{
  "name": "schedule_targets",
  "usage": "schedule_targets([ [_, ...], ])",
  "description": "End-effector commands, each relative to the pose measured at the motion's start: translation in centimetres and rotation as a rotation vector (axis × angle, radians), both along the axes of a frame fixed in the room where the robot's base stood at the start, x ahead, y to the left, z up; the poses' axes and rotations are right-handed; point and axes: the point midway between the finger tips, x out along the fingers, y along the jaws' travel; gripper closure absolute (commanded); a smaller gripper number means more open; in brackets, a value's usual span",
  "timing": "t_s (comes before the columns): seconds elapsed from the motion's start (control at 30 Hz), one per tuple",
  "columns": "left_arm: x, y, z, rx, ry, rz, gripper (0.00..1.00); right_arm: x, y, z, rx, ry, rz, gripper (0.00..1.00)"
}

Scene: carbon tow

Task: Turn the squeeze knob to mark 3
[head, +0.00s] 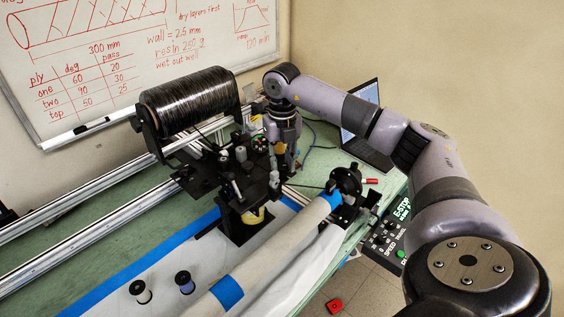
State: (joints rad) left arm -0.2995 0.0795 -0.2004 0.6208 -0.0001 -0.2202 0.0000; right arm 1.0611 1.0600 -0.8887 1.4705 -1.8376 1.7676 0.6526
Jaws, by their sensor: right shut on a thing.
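My right arm reaches in from the right, over the bench, to the black winding carriage (240,183) under the big carbon spool (195,100). My right gripper (284,172) points down at the right side of the carriage. It is shut on a small part there, which I take to be the squeeze knob. The fingers and the carriage hide the knob, and I cannot read its marks or pointer. My left gripper is not in view.
The pale mandrel tube (262,266) with blue tape lies in front of the carriage, near a dark round chuck (346,181). Two small bobbins (141,291) stand front left. A laptop (364,137) is at the back right. A control box (386,240) sits at the right edge.

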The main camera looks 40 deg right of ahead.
Motion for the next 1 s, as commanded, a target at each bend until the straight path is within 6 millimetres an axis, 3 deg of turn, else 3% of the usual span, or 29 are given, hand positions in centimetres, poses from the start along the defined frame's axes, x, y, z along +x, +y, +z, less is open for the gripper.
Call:
schedule_targets([
  [1.0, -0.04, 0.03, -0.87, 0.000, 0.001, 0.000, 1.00, 0.07, -0.12, 0.13, -0.002, -0.004, 0.932, 1.00],
])
